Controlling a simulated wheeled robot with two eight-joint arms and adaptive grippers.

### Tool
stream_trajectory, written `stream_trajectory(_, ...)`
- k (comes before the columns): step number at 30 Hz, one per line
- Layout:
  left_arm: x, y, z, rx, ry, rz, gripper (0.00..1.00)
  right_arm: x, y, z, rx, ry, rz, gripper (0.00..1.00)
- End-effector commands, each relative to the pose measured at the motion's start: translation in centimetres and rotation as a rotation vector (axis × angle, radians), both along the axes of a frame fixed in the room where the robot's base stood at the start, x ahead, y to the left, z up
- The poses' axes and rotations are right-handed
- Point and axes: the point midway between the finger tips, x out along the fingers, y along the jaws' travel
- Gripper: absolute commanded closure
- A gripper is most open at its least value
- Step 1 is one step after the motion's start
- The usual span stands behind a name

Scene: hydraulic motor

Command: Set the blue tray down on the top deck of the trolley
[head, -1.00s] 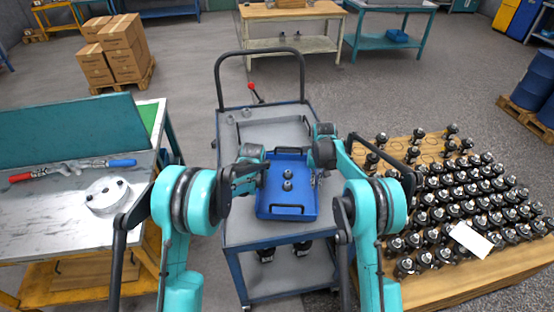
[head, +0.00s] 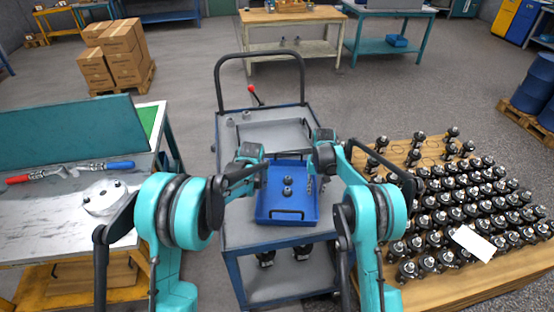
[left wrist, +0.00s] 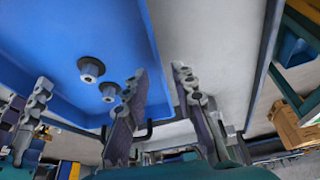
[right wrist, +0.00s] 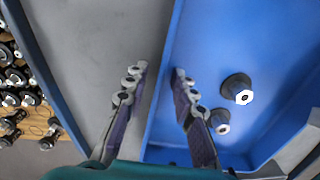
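The blue tray (head: 268,216) lies level over the trolley's grey top deck (head: 240,232), toward its near side, and appears to rest on it. Two small dark fittings (head: 287,186) stand inside the tray. My left gripper (head: 262,172) is at the tray's left wall; in the left wrist view (left wrist: 160,82) its fingers are apart, one on each side of the wall. My right gripper (head: 314,178) is at the right wall; in the right wrist view (right wrist: 157,80) its fingers are also apart, with the wall between them and gaps showing.
The trolley's handle (head: 218,75) rises at the far end. A wooden table (head: 440,284) full of black fittings stands right; a workbench (head: 40,225) stands left. The deck beyond the tray is mostly clear.

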Motion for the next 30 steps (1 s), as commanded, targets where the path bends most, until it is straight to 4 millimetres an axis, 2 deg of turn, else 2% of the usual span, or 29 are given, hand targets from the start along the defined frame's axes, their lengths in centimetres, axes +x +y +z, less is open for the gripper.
stream_trajectory(3, -1.1, 0.0, 2.6, 0.0, 0.0, 0.0, 0.74, 0.0, 0.0, 0.0, 0.0, 0.0, 0.0, 0.74)
stream_trajectory(9, -2.4, 0.0, 5.8, 0.0, 0.0, 0.0, 0.74, 0.0, 0.0, 0.0, 0.0, 0.0, 0.0, 0.74)
stream_trajectory(14, -2.9, 0.0, 7.0, 0.0, 0.0, 0.0, 0.74, 0.0, 0.0, 0.1, 0.0, 0.0, 0.0, 0.74)
stream_trajectory(17, -3.0, 0.0, 7.2, 0.0, 0.0, 0.0, 0.74, 0.0, 0.0, 0.9, 0.0, 0.0, 0.0, 0.74)
stream_trajectory(30, -3.0, 0.0, 7.2, 0.0, 0.0, 0.0, 0.74, 0.0, 0.0, 9.6, 0.0, 0.0, 0.0, 0.74)
